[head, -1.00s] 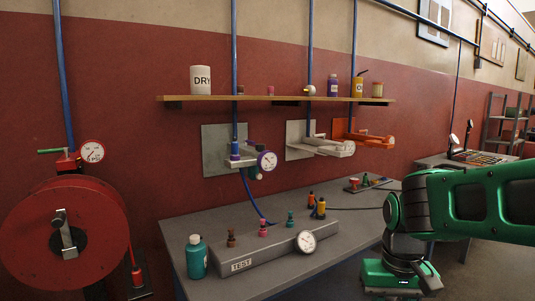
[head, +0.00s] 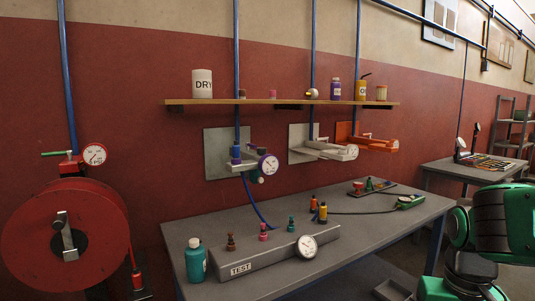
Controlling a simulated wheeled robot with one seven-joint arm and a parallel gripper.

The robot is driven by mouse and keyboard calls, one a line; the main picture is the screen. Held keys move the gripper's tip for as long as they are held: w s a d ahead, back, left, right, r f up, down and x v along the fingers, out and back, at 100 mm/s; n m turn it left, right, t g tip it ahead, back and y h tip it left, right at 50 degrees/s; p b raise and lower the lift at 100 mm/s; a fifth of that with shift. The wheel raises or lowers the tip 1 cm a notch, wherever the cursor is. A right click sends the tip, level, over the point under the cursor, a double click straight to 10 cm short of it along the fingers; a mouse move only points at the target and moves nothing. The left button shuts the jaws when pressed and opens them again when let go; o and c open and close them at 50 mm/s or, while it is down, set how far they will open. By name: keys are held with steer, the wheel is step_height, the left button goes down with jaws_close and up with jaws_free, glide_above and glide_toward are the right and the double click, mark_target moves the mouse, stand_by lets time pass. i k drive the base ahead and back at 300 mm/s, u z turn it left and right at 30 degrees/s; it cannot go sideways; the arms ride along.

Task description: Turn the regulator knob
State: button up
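A wall-mounted unit on a grey plate (head: 222,140) hangs below the shelf. I cannot tell for sure which part is the regulator knob. A pale unit (head: 325,150) and an orange unit (head: 368,143), each with a gauge, are mounted to its right. Only green and black links of my arm show, at the lower right, apart from these units. My gripper is not in view.
The grey workbench (head: 400,228) stands below, bearing a grey TEST block (head: 275,253) with several coloured fittings and a gauge, and a teal bottle (head: 195,260). A shelf (head: 280,102) overhangs the units. A red hose reel (head: 65,240) stands left.

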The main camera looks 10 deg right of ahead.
mark_target(262, 152)
steer(key=z, duration=0.05)
steer(key=i, duration=1)
steer(key=u, duration=0.05)
